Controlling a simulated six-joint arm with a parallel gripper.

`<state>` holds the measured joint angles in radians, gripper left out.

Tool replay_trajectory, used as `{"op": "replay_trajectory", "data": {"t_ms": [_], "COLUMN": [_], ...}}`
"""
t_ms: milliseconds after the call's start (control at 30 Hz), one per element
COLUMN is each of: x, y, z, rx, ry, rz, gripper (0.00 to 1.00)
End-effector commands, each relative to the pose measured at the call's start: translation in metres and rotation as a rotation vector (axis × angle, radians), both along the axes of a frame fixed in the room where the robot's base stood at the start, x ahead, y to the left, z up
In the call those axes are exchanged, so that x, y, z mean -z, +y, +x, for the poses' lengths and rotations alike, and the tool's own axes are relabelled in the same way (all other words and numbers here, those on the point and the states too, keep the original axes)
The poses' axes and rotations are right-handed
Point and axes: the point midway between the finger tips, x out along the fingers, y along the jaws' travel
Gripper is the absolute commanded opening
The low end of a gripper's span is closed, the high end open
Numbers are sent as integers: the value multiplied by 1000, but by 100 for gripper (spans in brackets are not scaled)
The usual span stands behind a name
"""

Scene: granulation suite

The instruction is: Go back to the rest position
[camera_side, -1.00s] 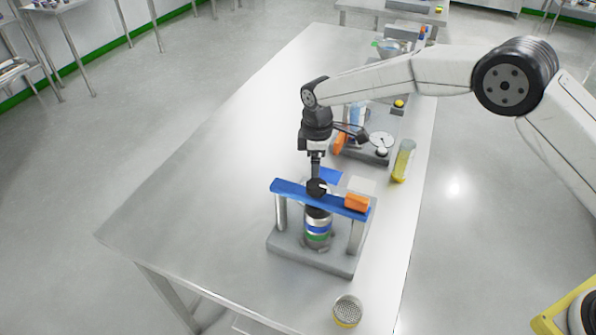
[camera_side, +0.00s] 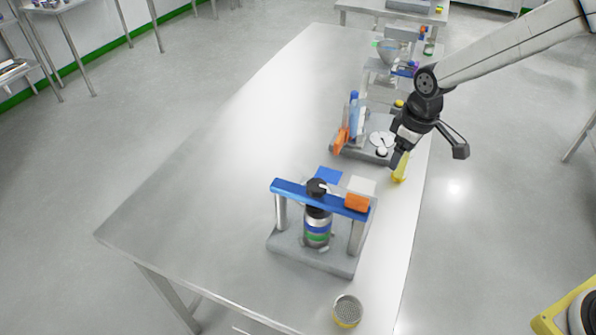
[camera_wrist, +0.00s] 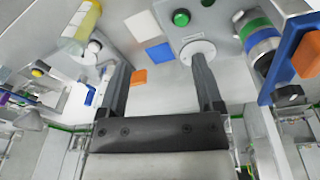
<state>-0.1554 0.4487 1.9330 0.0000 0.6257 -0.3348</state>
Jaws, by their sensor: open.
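My gripper (camera_side: 399,160) is at the right side of the table in the side view, in front of part of a yellow-topped cylinder. In the wrist view my gripper (camera_wrist: 160,80) shows two dark fingers spread wide, with nothing held between them. The arm reaches in from the upper right. The blue-barred press stand (camera_side: 290,190) stands apart from the gripper, to its lower left. A banded canister (camera_side: 317,228) sits under its bar.
The yellow cylinder (camera_wrist: 86,22) also shows in the wrist view. A grey station with a blue bottle (camera_side: 354,110) is left of the gripper. A sieve cup (camera_side: 347,311) stands at the front. The table's left half (camera_side: 190,190) is clear.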

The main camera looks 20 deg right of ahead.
Motion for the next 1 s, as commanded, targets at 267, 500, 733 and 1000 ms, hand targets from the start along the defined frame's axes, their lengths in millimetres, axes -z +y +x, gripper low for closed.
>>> {"op": "replay_trajectory", "data": {"t_ms": [267, 500, 733, 1000], "x": [-10, -9, -6, -5], "y": [-38, -59, -68, -69], "z": [-66, -123, -154, -157], "rx": [217, 388, 475, 487], "ry": [-41, -75, -91, -93], "rz": [28, 54, 67, 69], "gripper": [85, 85, 85, 85]}}
